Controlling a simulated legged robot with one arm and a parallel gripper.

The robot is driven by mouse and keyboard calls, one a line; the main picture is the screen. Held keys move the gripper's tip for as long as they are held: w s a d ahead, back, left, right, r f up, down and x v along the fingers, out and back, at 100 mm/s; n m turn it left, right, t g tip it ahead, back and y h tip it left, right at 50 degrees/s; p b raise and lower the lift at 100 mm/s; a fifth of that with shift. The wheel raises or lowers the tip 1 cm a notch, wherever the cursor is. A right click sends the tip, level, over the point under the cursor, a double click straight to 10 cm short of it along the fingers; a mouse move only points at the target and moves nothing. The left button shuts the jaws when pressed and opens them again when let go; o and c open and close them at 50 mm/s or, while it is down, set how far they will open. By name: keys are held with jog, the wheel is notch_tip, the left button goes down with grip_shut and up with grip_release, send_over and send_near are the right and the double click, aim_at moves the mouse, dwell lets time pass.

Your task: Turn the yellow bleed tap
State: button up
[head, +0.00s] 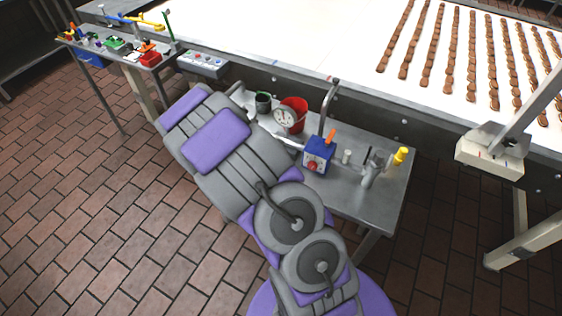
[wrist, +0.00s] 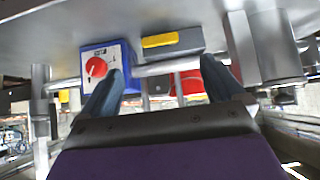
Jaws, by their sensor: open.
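In the head view a yellow handle (head: 401,155) stands at the right end of the small grey bench, beside a grey metal fitting (head: 370,172). In the wrist view a yellow piece (wrist: 158,40) sits on a grey block, ahead of and above my fingertips; I cannot tell whether it is the same part. My gripper (wrist: 162,75) is open, its two fingers wide apart, with nothing held between them. A blue box with a red knob (wrist: 97,68) is just beyond the left finger. In the head view my arm hides the gripper.
The blue box (head: 319,155) with an orange lever stands mid-bench. A round gauge (head: 285,117), a red bucket (head: 298,104) and a dark cup (head: 263,102) are behind. A bent metal pipe (head: 325,108) rises near them. A white conveyor (head: 300,45) runs behind the bench.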

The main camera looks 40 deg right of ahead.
jog(key=b+x, duration=0.2)
jog(key=x, duration=0.7)
jog(key=shift+w+d+f, duration=0.1)
jog(key=shift+d+f, duration=0.05)
jog(key=shift+f, duration=0.15)
jog(key=c, duration=1)
jog(key=shift+r, duration=0.1)
jog(key=shift+c, duration=0.2)
jog(key=shift+w+r+p, duration=0.1)
jog(key=shift+r+p, duration=0.05)
jog(key=shift+p, duration=0.3)
